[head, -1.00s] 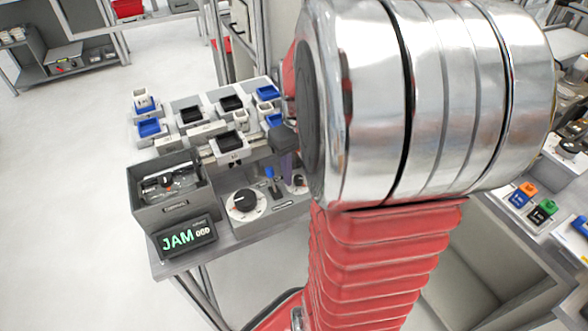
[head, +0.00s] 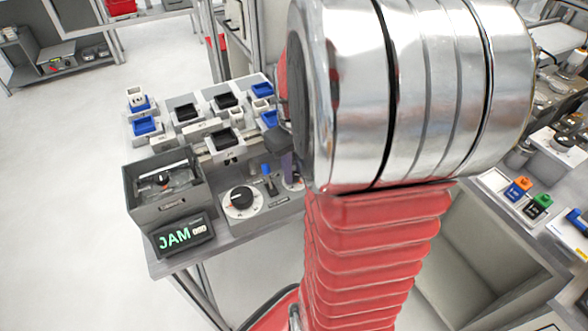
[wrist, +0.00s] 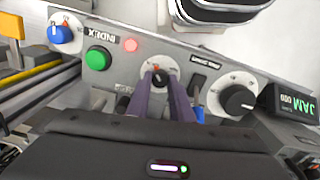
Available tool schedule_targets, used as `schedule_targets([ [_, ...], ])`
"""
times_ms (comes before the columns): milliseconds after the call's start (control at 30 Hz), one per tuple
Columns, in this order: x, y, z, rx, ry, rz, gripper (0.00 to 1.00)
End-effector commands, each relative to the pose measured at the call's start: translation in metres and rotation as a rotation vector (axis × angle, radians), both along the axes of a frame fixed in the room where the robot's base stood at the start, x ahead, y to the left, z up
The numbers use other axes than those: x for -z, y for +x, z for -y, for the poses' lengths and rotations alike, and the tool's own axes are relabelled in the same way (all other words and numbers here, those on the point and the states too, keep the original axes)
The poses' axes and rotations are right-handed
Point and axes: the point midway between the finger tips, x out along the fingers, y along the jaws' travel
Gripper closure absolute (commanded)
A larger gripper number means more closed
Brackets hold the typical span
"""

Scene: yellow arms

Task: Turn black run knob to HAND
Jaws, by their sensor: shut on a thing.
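The black run knob (wrist: 157,71) sits on a small white dial in the grey control panel, with a red mark on its top. In the wrist view the two purple fingers of my gripper (wrist: 160,75) reach down to it and are shut on its sides. The fingers hide much of the knob, and I cannot read its dial positions. In the head view my gripper (head: 290,175) stands over the small dial, partly hidden behind my arm.
A larger black knob (wrist: 239,101) and a blue-handled switch (wrist: 198,113) stand close by. A green button (wrist: 97,58), a lit red lamp (wrist: 130,44) and a blue knob (wrist: 62,35) lie left. A display (head: 182,237) reads JAM. A grey bin (head: 165,187) stands beside the panel.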

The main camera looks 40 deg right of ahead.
Motion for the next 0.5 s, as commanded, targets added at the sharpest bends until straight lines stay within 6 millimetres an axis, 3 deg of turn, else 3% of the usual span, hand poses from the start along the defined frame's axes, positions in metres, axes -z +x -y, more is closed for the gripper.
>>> schedule_targets([
  [500,-0.0003,0.0001,-0.0001,-0.066,0.000,0.000,1.00],
])
